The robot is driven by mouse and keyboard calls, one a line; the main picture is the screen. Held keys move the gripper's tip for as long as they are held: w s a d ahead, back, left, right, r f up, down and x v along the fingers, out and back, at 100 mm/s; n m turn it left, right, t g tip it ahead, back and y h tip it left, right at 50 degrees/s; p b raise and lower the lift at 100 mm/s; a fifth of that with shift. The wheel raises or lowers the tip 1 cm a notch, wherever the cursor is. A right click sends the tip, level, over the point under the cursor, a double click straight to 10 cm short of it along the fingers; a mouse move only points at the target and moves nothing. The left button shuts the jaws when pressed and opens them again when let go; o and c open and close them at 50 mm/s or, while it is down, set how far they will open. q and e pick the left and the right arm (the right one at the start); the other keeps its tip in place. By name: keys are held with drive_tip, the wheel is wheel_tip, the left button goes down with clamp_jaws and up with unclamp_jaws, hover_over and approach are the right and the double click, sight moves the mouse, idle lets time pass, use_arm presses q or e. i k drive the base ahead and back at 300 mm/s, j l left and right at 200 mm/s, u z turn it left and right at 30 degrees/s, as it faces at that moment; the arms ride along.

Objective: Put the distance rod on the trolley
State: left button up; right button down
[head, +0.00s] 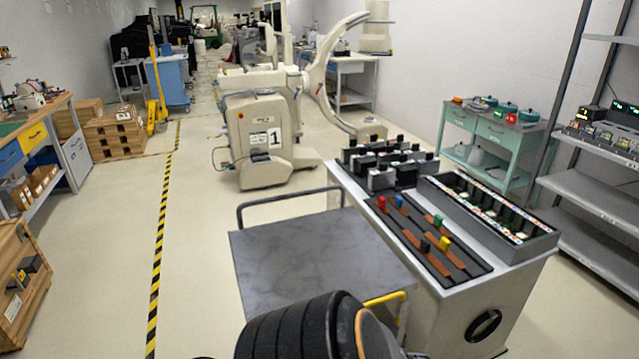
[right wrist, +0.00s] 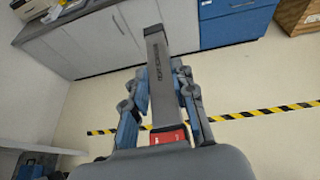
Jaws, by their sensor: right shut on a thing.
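The distance rod (right wrist: 158,60) is a long grey bar with dark lettering and a red part (right wrist: 168,136) at its near end. In the right wrist view my right gripper (right wrist: 161,84) is shut on it, with blue-padded fingers on both sides. The rod points away from the wrist, above the floor. In the head view the trolley (head: 315,255) has a bare, flat grey top, a dark rail at the back and a yellow bar at its right side. A black ribbed part of my arm covers its front edge. My left gripper is not in view.
Right of the trolley stands a cabinet (head: 450,290) with black racks and coloured blocks. A C-arm machine (head: 262,135) stands behind. Striped tape (head: 163,230) runs along the open floor at left. A wooden crate (head: 22,280) is at far left. Grey shelves (head: 590,190) stand right.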

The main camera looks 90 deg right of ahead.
sight(309, 246)
drive_tip(key=i+l+z, duration=0.2)
drive_tip(key=i+z, duration=0.15)
drive_tip(key=z, duration=0.15)
drive_tip(key=i+z, duration=0.3)
drive_tip(key=z, duration=0.15)
drive_tip(key=i+z, duration=0.5)
drive_tip(key=i+j+z, duration=0.2)
drive_tip(key=z, duration=0.25)
drive_tip(key=i+z, duration=0.2)
drive_tip(key=z, duration=0.25)
drive_tip(key=i+z, duration=0.25)
drive_tip(key=z, duration=0.15)
drive_tip(key=i+j+z, duration=0.15)
drive_tip(key=z, duration=0.3)
